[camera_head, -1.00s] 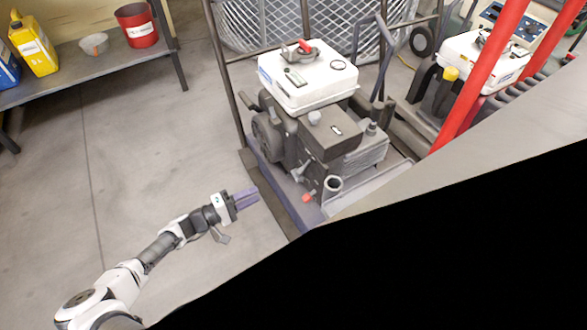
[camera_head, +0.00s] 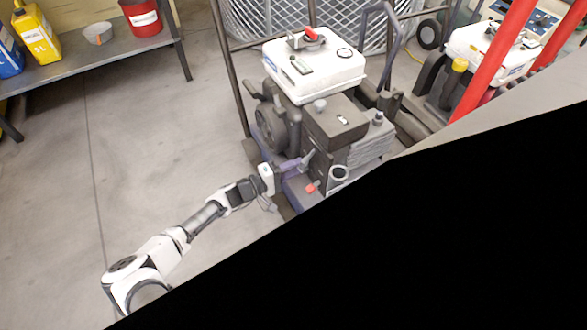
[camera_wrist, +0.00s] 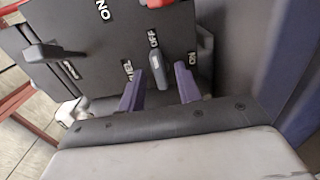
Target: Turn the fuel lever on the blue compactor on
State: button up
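The blue compactor shows in the head view with a white tank (camera_head: 312,68), a dark engine and a blue-purple base plate. In the wrist view a grey fuel lever (camera_wrist: 160,70) sits on the dark panel, close to the OFF label (camera_wrist: 153,38). The ON label (camera_wrist: 193,57) is to its right and a partly covered FUEL label (camera_wrist: 127,70) to its left. My gripper (camera_wrist: 159,71) is open, its two purple fingers on either side of the lever in the picture. I cannot tell whether they touch it. In the head view my gripper (camera_head: 291,165) reaches the engine's near side.
Another dark lever (camera_wrist: 50,52) sticks out at left on the panel. A red part (camera_wrist: 160,3) shows at the top. A second machine with a white tank (camera_head: 489,47) stands behind red posts (camera_head: 492,65). A shelf (camera_head: 80,69) holds containers. Floor at left is clear.

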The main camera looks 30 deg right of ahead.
grip_shut()
jog(key=shift+m, duration=0.4)
jog(key=m+b, duration=0.1)
jog(key=m, duration=0.7)
jog(key=shift+m+b, duration=0.3)
jog(key=m, duration=0.4)
jog(key=shift+b, duration=0.35)
jog(key=m, duration=0.4)
jog(key=shift+b, duration=0.35)
jog(key=shift+m, duration=0.4)
